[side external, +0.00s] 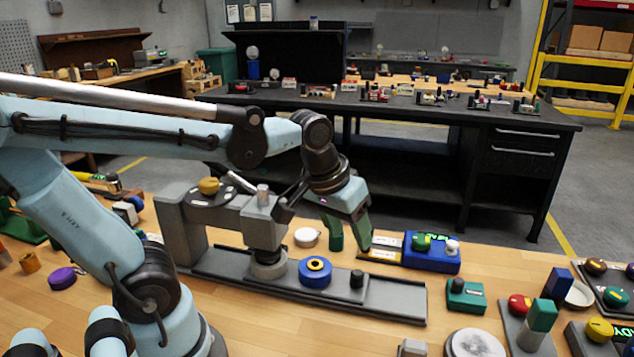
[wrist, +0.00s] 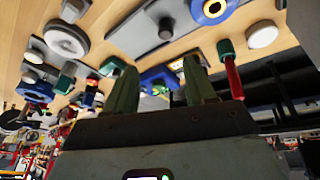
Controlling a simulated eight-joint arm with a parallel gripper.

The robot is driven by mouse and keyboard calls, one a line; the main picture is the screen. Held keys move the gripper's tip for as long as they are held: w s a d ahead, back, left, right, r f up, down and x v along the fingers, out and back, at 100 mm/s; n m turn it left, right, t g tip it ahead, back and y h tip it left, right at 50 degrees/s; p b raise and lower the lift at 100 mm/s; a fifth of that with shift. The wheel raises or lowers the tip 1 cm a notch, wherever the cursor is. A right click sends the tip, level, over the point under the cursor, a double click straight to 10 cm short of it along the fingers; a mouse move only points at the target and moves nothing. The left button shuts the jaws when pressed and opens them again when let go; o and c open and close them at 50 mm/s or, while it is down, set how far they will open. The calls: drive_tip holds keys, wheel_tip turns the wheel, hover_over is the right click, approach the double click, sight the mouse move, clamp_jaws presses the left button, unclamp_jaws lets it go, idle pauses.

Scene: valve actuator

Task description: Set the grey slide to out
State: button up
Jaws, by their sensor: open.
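A long grey slide base (side external: 395,298) lies on the wooden bench in the side external view. It carries a blue ring-shaped part with a yellow centre (side external: 315,271) and a short black knob (side external: 357,279). The knob also shows in the wrist view (wrist: 166,28). I cannot tell which part is the moving slide or read its position. My gripper (side external: 350,236) has two green fingers, apart and empty, above the bench just behind the slide base. The fingers also show in the wrist view (wrist: 161,84).
A blue box (side external: 432,254) with green and white knobs stands right of my gripper. A white round part (side external: 306,237) lies to its left. A grey upright block (side external: 264,222) rises over the slide's left half. Several coloured controls crowd the bench's right side.

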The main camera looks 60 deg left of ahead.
sight(358, 272)
drive_tip(key=shift+w+a+f+n+g, duration=0.15)
drive_tip(key=shift+w+f+n+g, duration=0.65)
drive_tip(key=shift+f, duration=1.2)
drive_tip(key=shift+w+a+f+n+g, duration=0.2)
drive_tip(key=shift+w+f+n+g, duration=0.55)
drive_tip(key=shift+f, duration=1.3)
drive_tip(key=shift+w+a+f+n+g, duration=0.2)
drive_tip(key=shift+f+n+g, duration=0.35)
drive_tip(key=shift+f+n, duration=1.05)
drive_tip(key=shift+d+f+m, duration=0.1)
drive_tip(key=shift+f+m, duration=0.3)
drive_tip(key=shift+m, duration=0.05)
clamp_jaws()
